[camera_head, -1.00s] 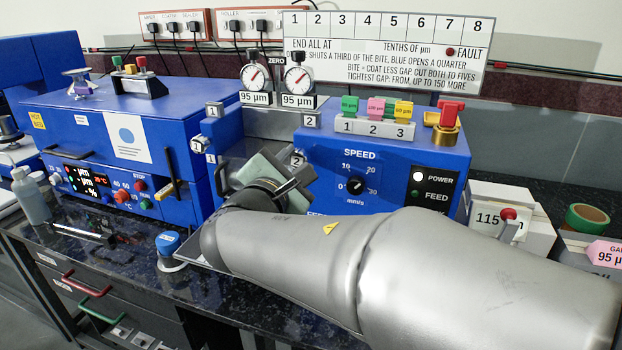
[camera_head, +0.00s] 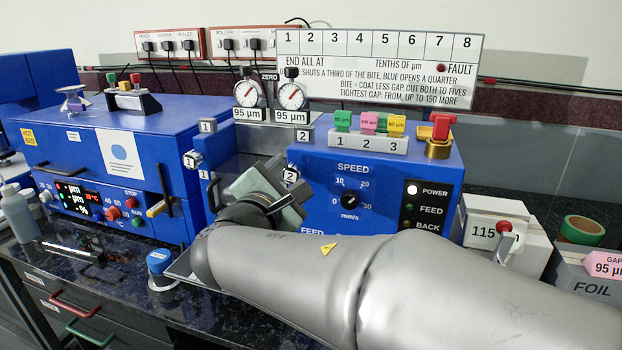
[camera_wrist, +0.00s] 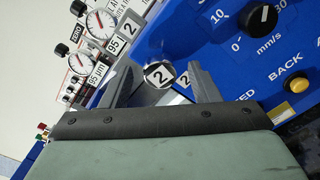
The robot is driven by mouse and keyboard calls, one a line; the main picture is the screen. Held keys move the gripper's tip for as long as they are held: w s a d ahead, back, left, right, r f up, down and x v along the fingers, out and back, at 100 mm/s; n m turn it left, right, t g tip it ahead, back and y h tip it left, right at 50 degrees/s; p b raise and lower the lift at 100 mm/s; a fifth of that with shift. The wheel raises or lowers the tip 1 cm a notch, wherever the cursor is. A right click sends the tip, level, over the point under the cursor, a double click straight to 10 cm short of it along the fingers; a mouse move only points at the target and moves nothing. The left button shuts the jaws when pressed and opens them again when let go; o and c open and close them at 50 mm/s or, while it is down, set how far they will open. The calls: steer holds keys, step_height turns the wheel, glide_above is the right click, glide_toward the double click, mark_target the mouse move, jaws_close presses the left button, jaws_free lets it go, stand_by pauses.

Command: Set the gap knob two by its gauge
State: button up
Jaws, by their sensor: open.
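In the wrist view knob two (camera_wrist: 159,75) lies between the two fingers of my gripper (camera_wrist: 160,66). The fingers stand apart, one on each side; I cannot tell whether they touch it. In the head view my gripper (camera_head: 284,194) is just below the knob, partly hidden by its own body. Gauge two (camera_head: 292,96) is a white dial with a red needle, and its label (camera_head: 292,117) reads 95 µm.
Gauge one (camera_head: 248,93) beside it also reads 95 µm. Knob one (camera_head: 191,159) is to the left. The speed dial (camera_head: 350,199) and the feed button (camera_head: 408,208) are to the right. A numbered sign (camera_head: 380,70) stands behind.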

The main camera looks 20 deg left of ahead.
steer(key=shift+s, duration=0.15)
steer(key=s, duration=1.7)
